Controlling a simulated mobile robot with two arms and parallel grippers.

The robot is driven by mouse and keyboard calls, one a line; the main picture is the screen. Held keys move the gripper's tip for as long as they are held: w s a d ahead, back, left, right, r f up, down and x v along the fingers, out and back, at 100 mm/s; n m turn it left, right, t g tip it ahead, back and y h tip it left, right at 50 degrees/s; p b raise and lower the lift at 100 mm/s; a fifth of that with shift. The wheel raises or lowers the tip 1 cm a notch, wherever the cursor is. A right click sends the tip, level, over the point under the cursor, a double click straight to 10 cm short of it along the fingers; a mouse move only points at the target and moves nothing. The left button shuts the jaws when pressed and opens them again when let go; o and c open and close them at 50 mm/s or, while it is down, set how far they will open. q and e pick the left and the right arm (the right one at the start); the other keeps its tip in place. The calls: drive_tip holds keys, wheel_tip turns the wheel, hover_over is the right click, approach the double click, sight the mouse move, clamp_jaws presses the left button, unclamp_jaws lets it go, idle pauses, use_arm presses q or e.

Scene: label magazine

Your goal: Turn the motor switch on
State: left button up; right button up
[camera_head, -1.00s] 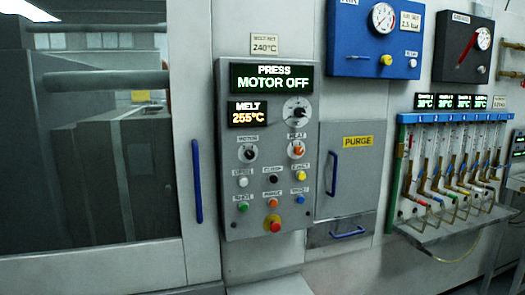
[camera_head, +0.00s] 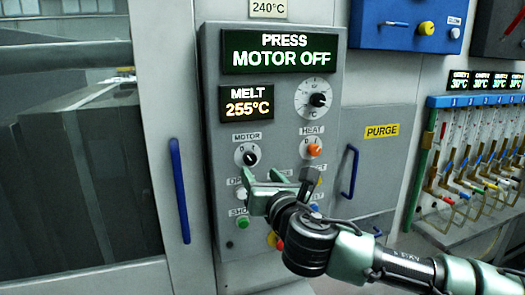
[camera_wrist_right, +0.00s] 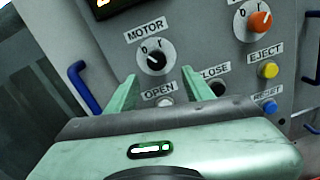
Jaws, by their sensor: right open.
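The motor switch (camera_head: 246,154) is a black knob on a white dial marked 0 and I, under a MOTOR label on the grey control panel (camera_head: 213,115). It also shows in the right wrist view (camera_wrist_right: 155,58), just beyond the fingertips. My right gripper (camera_head: 262,176) is open and empty, in front of the panel just below the motor switch. In the right wrist view, its two green fingers (camera_wrist_right: 160,86) point at the panel, apart from the knob, with the OPEN label between them. My left gripper is out of view.
The orange heat knob (camera_head: 314,150) is right of the motor switch. OPEN, CLOSE and EJECT buttons sit below, partly behind my gripper. A blue door handle (camera_head: 179,190) is left of the panel, and another blue handle (camera_head: 349,171) is on the PURGE door to the right.

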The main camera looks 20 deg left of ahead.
sight(251, 160)
drive_tip(key=shift+w+a+r+n+p, duration=0.3)
drive_tip(key=shift+w+a+r+p, duration=0.3)
drive_tip(key=shift+w, duration=0.2)
drive_tip(key=x, duration=0.3)
drive_tip(key=shift+w+a+f+p, duration=0.1)
drive_tip(key=shift+w+a+p, duration=0.2)
drive_tip(key=shift+p, duration=0.1)
drive_tip(key=shift+w+a, duration=0.3)
drive_tip(key=shift+w, duration=0.3)
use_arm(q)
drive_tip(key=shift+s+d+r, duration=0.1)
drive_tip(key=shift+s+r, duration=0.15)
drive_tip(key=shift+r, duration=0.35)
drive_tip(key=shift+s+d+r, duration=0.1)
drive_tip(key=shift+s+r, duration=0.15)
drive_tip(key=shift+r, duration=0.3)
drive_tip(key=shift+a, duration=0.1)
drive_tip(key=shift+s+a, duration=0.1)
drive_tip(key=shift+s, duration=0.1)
use_arm(e)
clamp_jaws()
